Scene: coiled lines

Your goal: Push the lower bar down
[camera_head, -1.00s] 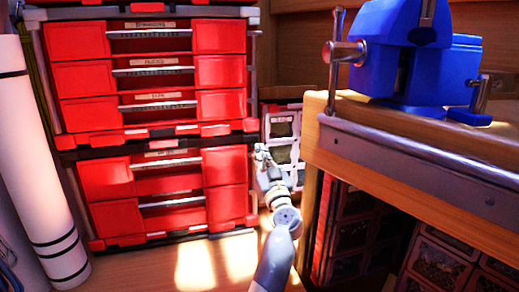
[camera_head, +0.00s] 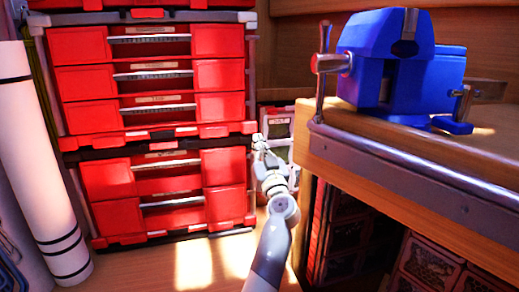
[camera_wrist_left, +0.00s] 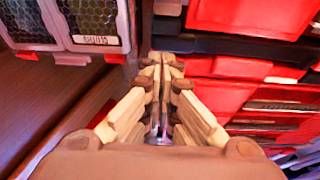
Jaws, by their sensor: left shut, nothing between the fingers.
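A stack of red drawer units (camera_head: 222,108) stands at the left, with grey bars across its recessed fronts. The lowest such bar (camera_head: 172,203) is in the bottom unit; I cannot tell for sure which bar is the lower bar. My left gripper (camera_head: 257,142) is shut and empty, at the right edge of the stack near the dark seam between upper and lower units. In the left wrist view its fingertips (camera_wrist_left: 160,60) meet in front of this dark seam, red fronts to the right. Contact cannot be told. My right gripper is not in view.
A wooden bench (camera_head: 420,150) with a metal edge stands right of my left arm, carrying a blue vise (camera_head: 395,60). A white roll (camera_head: 38,160) leans at the left. Bins (camera_wrist_left: 90,22) stand beside the stack. The floor before the drawers is clear.

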